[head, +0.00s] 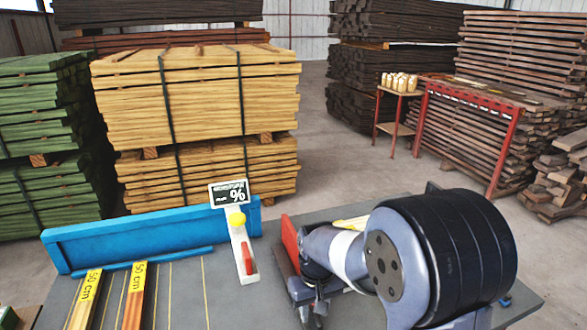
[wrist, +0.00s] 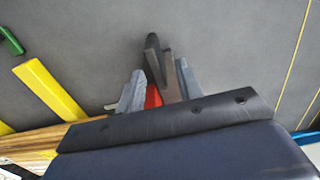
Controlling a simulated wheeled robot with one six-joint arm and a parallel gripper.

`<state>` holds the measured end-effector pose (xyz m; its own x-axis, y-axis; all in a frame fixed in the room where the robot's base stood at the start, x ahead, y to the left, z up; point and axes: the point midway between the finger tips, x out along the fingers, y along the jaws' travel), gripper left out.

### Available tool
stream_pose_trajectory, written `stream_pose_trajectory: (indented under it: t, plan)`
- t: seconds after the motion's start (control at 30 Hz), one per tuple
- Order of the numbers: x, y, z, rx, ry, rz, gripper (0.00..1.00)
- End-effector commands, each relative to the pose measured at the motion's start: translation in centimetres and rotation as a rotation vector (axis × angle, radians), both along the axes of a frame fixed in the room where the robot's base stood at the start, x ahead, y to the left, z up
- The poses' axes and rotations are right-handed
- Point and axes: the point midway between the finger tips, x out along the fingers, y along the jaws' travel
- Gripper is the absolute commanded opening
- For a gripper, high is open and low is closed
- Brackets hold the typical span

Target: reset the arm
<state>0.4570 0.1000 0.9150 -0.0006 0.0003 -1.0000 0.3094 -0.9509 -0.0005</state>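My arm reaches over the grey table at the right of the head view, folded, with its big dark joint nearest the camera. My gripper (head: 312,317) hangs low beside it, partly cut off by the lower edge. In the wrist view, the dark fingers of my gripper (wrist: 160,58) lie close together over the grey surface. I see no object held between them. A small red patch shows at the base of the fingers, and I cannot tell what it belongs to.
A blue fence (head: 150,240) edges the table. Yellow-topped 50 cm strips (head: 135,285) lie at its left. A red board (head: 290,242) is close to my arm. Timber stacks (head: 197,100) stand behind.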

Motion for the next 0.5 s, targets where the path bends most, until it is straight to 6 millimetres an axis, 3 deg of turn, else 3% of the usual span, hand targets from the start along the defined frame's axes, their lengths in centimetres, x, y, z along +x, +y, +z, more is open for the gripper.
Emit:
stream_pose_trajectory:
  t: [0.1, 0.3, 0.5]
  plan:
    - [-0.1, -0.1, -2.4, -0.002, 0.005, 0.0, 0.35]
    - [0.0, -0.1, -5.0, -0.001, 0.002, 0.0, 0.35]
    - [0.4, -1.2, -4.8, -0.001, -0.001, -0.002, 0.35]
